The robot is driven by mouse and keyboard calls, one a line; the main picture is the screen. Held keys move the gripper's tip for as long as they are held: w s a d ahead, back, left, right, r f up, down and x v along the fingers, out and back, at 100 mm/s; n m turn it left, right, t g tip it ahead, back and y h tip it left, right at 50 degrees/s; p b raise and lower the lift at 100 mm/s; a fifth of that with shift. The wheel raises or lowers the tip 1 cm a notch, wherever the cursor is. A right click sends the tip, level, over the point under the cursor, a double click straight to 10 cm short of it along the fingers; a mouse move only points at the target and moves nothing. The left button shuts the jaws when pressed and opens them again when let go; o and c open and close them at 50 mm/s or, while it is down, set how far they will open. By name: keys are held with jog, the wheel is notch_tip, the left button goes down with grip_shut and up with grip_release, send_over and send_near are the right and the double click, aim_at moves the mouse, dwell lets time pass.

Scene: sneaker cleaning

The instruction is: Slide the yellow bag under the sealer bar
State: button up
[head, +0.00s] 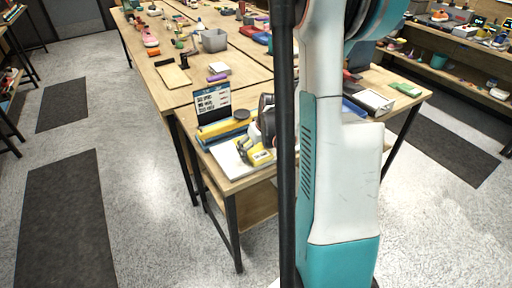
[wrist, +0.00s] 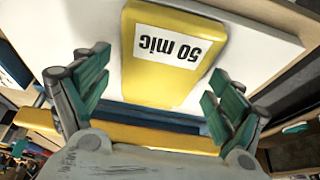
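The yellow bag (wrist: 160,75) is a flat yellow block-like shape with a white label reading "50 mic". It lies on a white board (wrist: 262,42). In the head view the bag (head: 262,157) is near the table's front corner, partly hidden by my gripper. My gripper (wrist: 160,64) is open, with one green-padded finger on each side of the bag; whether either finger touches it I cannot tell. The sealer shows a yellow bar (wrist: 125,135) and a blue strip (wrist: 150,117) beside the bag's near end in the wrist view. In the head view the yellow bar (head: 222,128) lies behind the white board.
A sign card (head: 212,101) stands behind the sealer. A dark round item (head: 241,115) lies close by. A grey bin (head: 214,40), a tan board (head: 173,75) and a purple block (head: 217,78) sit farther back. My arm hides the table's middle right.

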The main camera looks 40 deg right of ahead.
aim_at(249, 142)
jog(key=c, duration=0.7)
jog(key=shift+w+d, duration=0.3)
jog(key=shift+w, duration=0.65)
jog(key=shift+w, duration=0.35)
jog(key=shift+w+d, duration=0.2)
jog(key=shift+w, duration=0.45)
jog(key=shift+w+d, duration=0.1)
jog(key=shift+w, duration=0.25)
jog(key=shift+w+b, duration=0.3)
